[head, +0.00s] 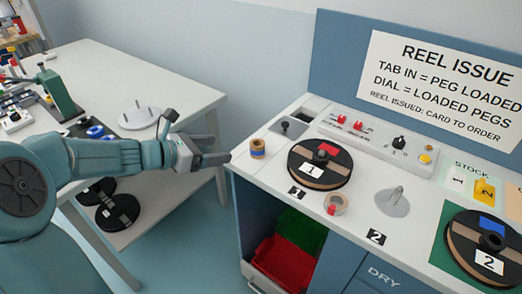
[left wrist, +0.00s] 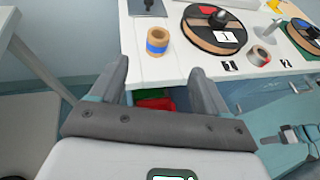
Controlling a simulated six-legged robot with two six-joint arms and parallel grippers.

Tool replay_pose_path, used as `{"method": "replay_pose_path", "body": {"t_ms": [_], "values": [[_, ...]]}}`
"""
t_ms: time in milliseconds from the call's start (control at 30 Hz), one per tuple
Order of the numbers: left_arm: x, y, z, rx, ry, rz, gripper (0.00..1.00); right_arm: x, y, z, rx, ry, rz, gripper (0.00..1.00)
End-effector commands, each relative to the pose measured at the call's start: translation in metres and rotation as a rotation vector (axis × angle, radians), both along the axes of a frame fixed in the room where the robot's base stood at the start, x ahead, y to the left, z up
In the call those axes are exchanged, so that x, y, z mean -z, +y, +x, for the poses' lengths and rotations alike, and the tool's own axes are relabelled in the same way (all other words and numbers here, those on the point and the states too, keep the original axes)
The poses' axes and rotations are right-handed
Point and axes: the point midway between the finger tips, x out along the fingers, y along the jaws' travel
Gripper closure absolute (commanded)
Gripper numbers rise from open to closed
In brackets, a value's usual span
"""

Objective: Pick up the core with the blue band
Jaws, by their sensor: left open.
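The core with the blue band (head: 257,148) is a small tan ring standing at the left edge of the white bench top. In the left wrist view the same core (left wrist: 157,42) stands upright, just beyond the gap between my fingers, its blue band low on its side. My left gripper (head: 219,153) is open and empty, just left of the bench edge and short of the core. In the left wrist view both fingers of the left gripper (left wrist: 158,78) are spread, touching nothing. My right gripper is not seen in the head view.
Reel 1 (head: 320,176) lies right of the core. A second core with a red patch (head: 335,204) lies in front of it. An empty peg plate (head: 392,201) and reel 2 (head: 480,250) are further right. A red bin (head: 283,262) sits below. A white table (head: 180,88) stands left, across a gap.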

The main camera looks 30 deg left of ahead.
Motion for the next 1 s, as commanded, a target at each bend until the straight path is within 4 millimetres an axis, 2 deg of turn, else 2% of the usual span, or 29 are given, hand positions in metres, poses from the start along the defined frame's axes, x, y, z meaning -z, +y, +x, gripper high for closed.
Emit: {"method": "replay_pose_path", "body": {"t_ms": [100,300,533,800,1000], "values": [[0.013,-0.012,0.028,0.007,0.0,-0.003,0.24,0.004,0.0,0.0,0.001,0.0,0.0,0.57],[0.027,-0.026,0.063,0.008,0.0,-0.001,0.24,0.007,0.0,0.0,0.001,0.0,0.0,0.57],[0.033,-0.033,0.082,0.008,0.001,-0.001,0.24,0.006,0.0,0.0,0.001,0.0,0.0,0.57],[0.047,-0.043,0.118,0.009,0.001,0.0,0.24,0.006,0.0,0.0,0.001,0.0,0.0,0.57],[0.048,-0.044,0.121,0.006,0.001,0.0,0.24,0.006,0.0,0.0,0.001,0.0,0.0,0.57]]}}
